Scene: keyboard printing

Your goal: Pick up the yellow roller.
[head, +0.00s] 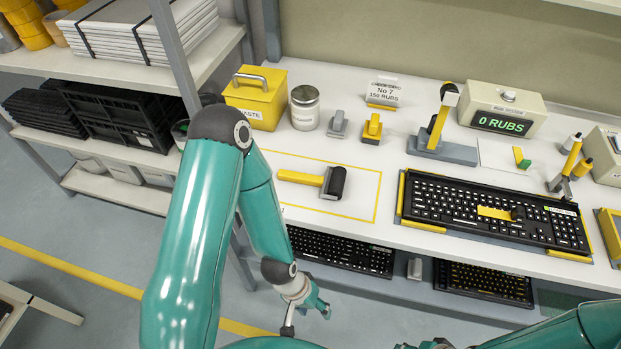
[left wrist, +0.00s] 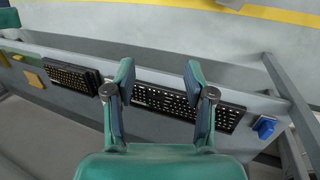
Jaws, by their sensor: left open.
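The yellow roller (head: 315,181) lies on the white tabletop inside a yellow outlined rectangle. Its yellow handle points left and its black roller head is at the right. My left gripper (head: 305,318) hangs in front of the table, below the tabletop's level in the picture, apart from the roller. In the left wrist view the left gripper (left wrist: 158,85) is open with nothing between its two fingers. The roller cannot be made out in the left wrist view. My right arm shows only partly at the bottom right of the head view, and its fingers cannot be made out.
A black keyboard (head: 490,212) lies right of the roller. A yellow waste box (head: 256,97), a jar (head: 305,108) and small stamps (head: 372,129) stand behind it. More keyboards (head: 340,252) sit on a lower shelf under the table's front edge. A grey shelf rack (head: 110,65) stands at left.

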